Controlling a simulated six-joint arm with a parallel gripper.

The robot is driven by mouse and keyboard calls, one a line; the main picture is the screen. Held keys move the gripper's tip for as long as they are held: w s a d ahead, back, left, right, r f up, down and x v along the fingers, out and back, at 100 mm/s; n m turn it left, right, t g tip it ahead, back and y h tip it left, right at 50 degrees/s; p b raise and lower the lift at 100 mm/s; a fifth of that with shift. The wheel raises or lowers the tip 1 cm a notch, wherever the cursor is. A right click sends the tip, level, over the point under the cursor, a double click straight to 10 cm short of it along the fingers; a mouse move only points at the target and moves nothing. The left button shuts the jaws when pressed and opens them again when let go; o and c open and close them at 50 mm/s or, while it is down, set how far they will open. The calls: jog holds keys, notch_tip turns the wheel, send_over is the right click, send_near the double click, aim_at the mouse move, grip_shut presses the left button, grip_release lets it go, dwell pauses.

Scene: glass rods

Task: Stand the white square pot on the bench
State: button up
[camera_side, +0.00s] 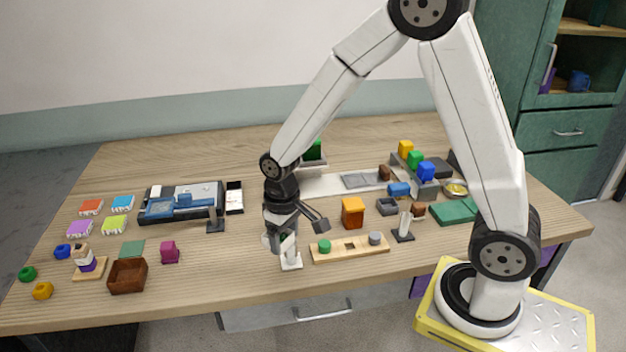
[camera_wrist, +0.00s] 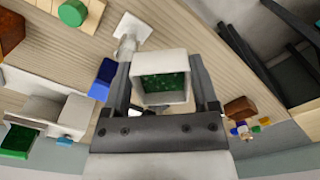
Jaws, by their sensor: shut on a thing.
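The white square pot (camera_wrist: 158,57) with a speckled green inside is held between the two fingers of my gripper (camera_wrist: 161,75) in the wrist view. Its open side faces the wrist camera. In the side view my gripper (camera_side: 281,240) is low over the front middle of the bench (camera_side: 225,272), and its fingers hide most of the pot. Whether the pot touches the bench or is tilted I cannot tell. A white post on a square white base (camera_side: 291,263) stands right beside the gripper; it also shows past the left finger in the wrist view (camera_wrist: 134,27).
A wooden board (camera_side: 350,250) with a green and a grey peg lies just right of the gripper. An orange block (camera_side: 352,211) is behind it. A brown open box (camera_side: 127,276) and a magenta block (camera_side: 169,252) are to the left. Bench between magenta block and gripper is clear.

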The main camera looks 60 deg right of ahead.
jog(key=w+f, duration=0.2)
jog(key=w, duration=0.3)
send_over(257, 265)
jog(key=shift+s+f, duration=0.15)
jog(key=shift+f, duration=1.15)
jog(key=shift+s+f, duration=0.15)
jog(key=shift+f, duration=1.15)
jog(key=shift+w+f, duration=0.3)
jog(key=shift+f, duration=1.5)
jog(key=shift+f, duration=0.2)
jog(key=o, duration=1.1)
jog(key=shift+o, duration=0.2)
jog(key=shift+r, duration=0.1)
